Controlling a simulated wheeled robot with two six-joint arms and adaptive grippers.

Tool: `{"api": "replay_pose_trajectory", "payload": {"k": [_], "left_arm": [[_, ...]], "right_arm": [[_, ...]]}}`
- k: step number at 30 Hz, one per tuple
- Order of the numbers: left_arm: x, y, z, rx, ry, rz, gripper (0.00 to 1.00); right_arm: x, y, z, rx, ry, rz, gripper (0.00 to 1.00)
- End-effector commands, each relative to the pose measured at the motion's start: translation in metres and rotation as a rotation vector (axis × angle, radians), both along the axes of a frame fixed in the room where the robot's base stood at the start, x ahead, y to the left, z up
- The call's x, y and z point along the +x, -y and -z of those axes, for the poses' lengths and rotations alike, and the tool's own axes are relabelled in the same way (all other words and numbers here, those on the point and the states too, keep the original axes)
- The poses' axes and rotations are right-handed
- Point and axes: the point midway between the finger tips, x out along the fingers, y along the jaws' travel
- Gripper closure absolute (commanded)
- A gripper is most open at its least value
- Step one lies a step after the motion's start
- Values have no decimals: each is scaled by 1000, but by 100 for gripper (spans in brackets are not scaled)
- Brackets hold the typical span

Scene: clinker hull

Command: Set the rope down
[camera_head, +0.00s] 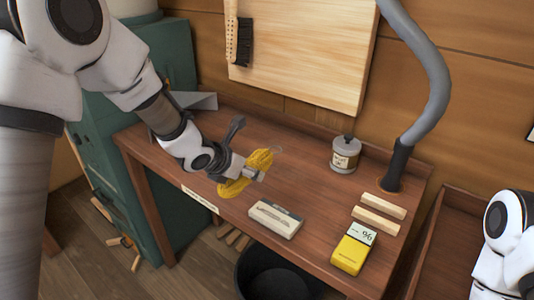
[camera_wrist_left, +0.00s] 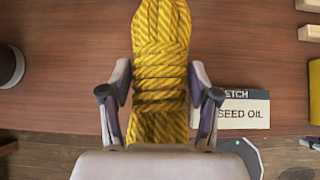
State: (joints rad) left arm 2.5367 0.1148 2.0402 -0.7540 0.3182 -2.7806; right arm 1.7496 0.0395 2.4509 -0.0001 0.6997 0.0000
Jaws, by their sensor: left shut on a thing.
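The rope is a yellow wrapped hank (camera_head: 259,160) over the left front part of the wooden bench (camera_head: 310,190) in the head view. My left gripper (camera_head: 250,174) is shut on it. In the left wrist view the rope (camera_wrist_left: 161,60) runs upright in the picture, with my left gripper's fingers (camera_wrist_left: 160,98) on both sides of its bound middle. I cannot tell whether the rope touches the bench top. Of my right arm only a white link shows at the right edge; its gripper is out of view.
A pale labelled box (camera_head: 276,219) lies just right of the rope. A yellow meter (camera_head: 350,253), two wood strips (camera_head: 380,212), a tin (camera_head: 345,154) and a grey hose (camera_head: 432,90) are farther right. A black bucket (camera_head: 275,275) stands below the front edge. Mid-bench is clear.

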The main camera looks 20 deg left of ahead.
Motion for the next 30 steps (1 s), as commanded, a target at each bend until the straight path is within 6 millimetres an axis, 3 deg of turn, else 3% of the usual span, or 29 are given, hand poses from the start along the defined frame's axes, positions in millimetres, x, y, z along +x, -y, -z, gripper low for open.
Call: {"api": "replay_pose_trajectory", "payload": {"k": [1,6,9,12,19,30], "left_arm": [[16,-1,-8,1,-2,1,89],[70,-5,-5,2,0,0,89],[96,-6,-1,1,0,1,89],[109,-7,6,0,-1,0,89],[112,-7,43,-2,-2,-1,89],[112,-7,49,0,1,0,89]], "right_arm": [[0,0,-21,0,1,0,77],[0,0,-58,0,2,0,77],[0,0,-75,0,2,0,77],[0,0,-81,0,2,1,77],[0,0,-82,0,1,1,77],[0,0,-76,0,2,1,77]]}}
